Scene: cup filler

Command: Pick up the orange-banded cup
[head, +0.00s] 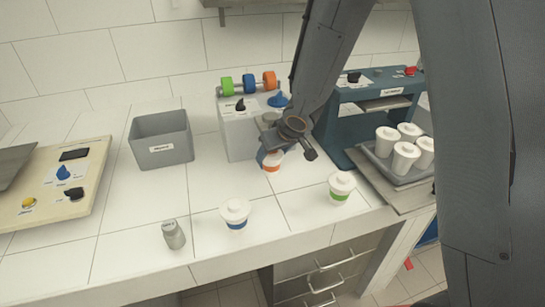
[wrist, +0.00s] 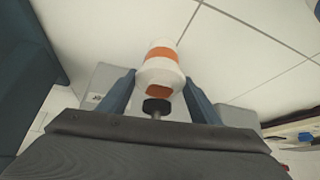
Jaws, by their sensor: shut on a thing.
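The orange-banded cup (head: 272,162) is white with an orange band, in the middle of the head view, partly hidden behind my arm. In the wrist view the orange-banded cup (wrist: 162,70) is between the two fingers of my gripper (wrist: 162,92). My gripper is shut on the cup. In the head view my gripper (head: 272,156) is mostly hidden by my wrist. I cannot tell whether the cup touches the counter.
A blue-banded cup (head: 235,214) and a green-banded cup (head: 341,187) stand near the counter's front edge, beside a small grey can (head: 173,234). A grey bin (head: 161,140) stands left. A tray (head: 375,161) with several white cups is right.

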